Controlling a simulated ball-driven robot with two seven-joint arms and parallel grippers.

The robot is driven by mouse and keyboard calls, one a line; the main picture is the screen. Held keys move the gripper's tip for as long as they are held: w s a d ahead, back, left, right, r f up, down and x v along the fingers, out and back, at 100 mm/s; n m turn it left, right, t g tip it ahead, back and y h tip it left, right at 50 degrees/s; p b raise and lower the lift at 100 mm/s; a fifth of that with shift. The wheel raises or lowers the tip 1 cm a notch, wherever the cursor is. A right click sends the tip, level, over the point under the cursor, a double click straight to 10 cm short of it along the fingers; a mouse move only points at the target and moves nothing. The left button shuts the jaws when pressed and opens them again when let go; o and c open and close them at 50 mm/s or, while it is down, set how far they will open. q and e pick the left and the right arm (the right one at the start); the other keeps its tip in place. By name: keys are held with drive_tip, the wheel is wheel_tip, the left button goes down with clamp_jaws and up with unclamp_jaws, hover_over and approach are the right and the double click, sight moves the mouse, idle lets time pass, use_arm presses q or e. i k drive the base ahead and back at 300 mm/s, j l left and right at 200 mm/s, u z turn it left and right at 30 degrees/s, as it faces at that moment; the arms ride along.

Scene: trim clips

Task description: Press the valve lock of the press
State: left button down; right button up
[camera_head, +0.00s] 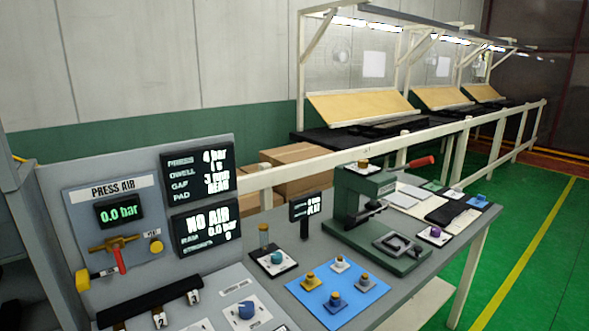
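The press-air panel (83,215) stands at the left, with a display (119,211) reading 0.0 bar. Below it is a brass valve (112,243) with a red handle (121,262) hanging down. A round yellow knob (156,247) sits right of the valve under a small label too small to read. A yellow piece (82,280) sticks out at the panel's lower left. I cannot tell for sure which yellow part is the valve lock. The green press (350,205) with a red lever (420,162) stands on the bench to the right. Neither gripper is in view.
A screen (206,229) reads NO AIR, ram 0.0 bar. A blue mat (325,311) with several knobbed pieces lies before the press. Cartons (300,178) stand behind. Green floor is clear at right.

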sight(83, 282)
drive_tip(key=k+j+u, duration=0.1)
drive_tip(key=u, duration=1.15)
